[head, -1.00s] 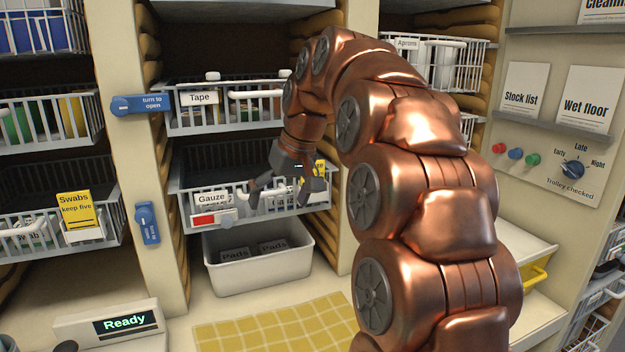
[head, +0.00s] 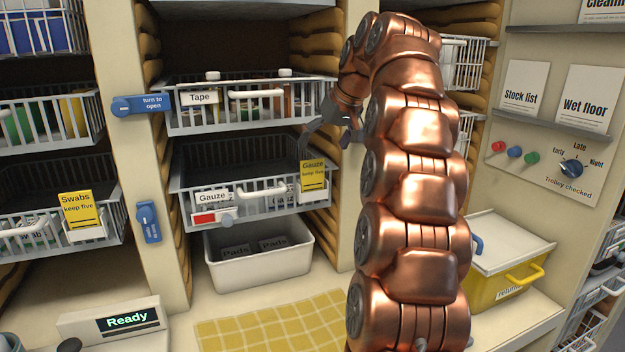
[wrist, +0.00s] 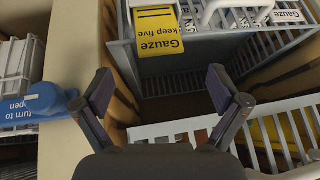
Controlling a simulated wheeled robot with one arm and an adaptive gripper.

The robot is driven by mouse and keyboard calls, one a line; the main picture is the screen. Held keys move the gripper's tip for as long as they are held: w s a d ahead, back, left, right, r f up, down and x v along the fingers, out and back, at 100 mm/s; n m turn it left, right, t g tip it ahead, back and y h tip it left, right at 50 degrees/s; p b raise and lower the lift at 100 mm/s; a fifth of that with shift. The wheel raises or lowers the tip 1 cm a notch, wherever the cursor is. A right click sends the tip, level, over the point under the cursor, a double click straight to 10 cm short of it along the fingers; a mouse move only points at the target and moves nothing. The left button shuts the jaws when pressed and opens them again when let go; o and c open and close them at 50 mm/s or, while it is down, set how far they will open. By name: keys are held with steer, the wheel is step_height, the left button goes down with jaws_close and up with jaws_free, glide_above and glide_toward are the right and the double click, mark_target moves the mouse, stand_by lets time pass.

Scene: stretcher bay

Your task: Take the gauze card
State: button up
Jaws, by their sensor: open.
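The gauze card (head: 313,175) is yellow, reads "Gauze keep five", and sits upright in a holder at the front right corner of the gauze basket (head: 240,215). In the wrist view the card (wrist: 158,35) appears upside down at the top, beyond my fingertips. My gripper (head: 332,138) is open and empty, above and to the right of the card, by the bay's right post. It also shows in the wrist view (wrist: 160,85), with a gap between the fingers and the card. Nothing covers the card's face.
The tape basket (head: 250,118) is just above the gauze basket; its rail is close under my gripper in the wrist view (wrist: 270,130). A white bin of pads (head: 260,275) stands below. A blue turn latch (head: 148,222) is on the left post. A yellow returns box (head: 510,270) stands at right.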

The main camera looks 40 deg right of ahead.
mark_target(314, 162)
steer(key=shift+p+x, duration=1.15)
steer(key=shift+x, duration=2.1)
steer(key=shift+c, duration=0.2)
steer(key=c, duration=1)
